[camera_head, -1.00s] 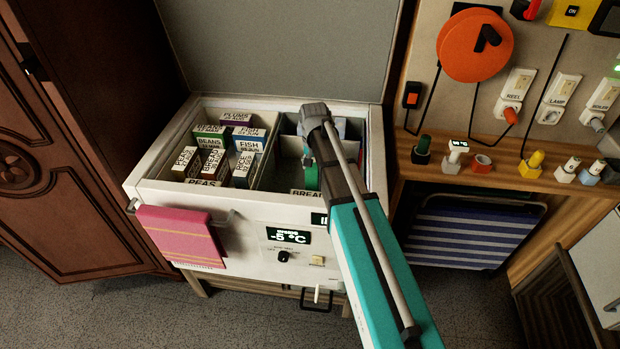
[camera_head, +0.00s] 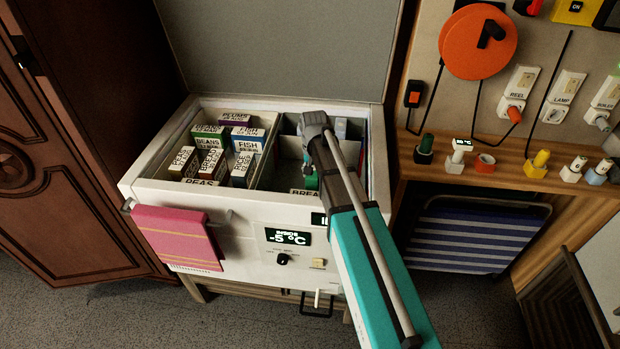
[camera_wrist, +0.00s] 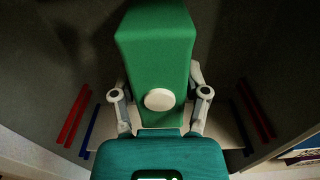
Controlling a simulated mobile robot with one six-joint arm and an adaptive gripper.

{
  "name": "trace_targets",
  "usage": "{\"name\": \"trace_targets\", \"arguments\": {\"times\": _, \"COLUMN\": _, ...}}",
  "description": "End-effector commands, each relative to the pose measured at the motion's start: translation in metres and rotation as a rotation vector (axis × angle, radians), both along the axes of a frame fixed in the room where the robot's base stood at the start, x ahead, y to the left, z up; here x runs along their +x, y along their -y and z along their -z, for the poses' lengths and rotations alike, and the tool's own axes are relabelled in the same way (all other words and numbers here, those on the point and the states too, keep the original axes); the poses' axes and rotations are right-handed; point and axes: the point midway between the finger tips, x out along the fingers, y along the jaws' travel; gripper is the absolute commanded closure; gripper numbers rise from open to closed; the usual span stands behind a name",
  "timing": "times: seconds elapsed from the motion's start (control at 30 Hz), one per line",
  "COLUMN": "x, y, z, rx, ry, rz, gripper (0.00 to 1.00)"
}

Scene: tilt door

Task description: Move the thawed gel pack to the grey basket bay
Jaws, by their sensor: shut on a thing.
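My gripper (camera_head: 308,160) reaches into the right compartment of the open white chest freezer (camera_head: 150,190). In the wrist view my gripper (camera_wrist: 160,95) is shut on a green block-shaped pack (camera_wrist: 155,45) with a white round spot on its near face. Its fingers lie on both sides of it. In the head view some green (camera_head: 312,182) shows just below the gripper, mostly hidden by my arm. I cannot tell whether the pack touches the compartment floor. A grey basket bay is not clearly identifiable; my arm hides part of this compartment.
The left compartment holds several food cartons, such as fish (camera_head: 247,140) and beans (camera_head: 209,133). The raised lid (camera_head: 285,45) stands behind. A pale blue block (camera_head: 340,128) is at the right compartment's back. A pink towel (camera_head: 178,238) hangs in front. The display (camera_head: 288,236) reads -5 °C.

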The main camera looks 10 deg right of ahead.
Motion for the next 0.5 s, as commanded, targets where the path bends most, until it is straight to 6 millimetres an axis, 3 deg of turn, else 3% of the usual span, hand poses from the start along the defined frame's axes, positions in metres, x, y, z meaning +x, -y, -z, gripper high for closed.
{"name": "trace_targets", "arguments": {"times": 0.5, "x": 0.0000, "y": 0.0001, "z": 0.0058, "rx": 0.000, "ry": 0.000, "rz": 0.000, "gripper": 1.00}}
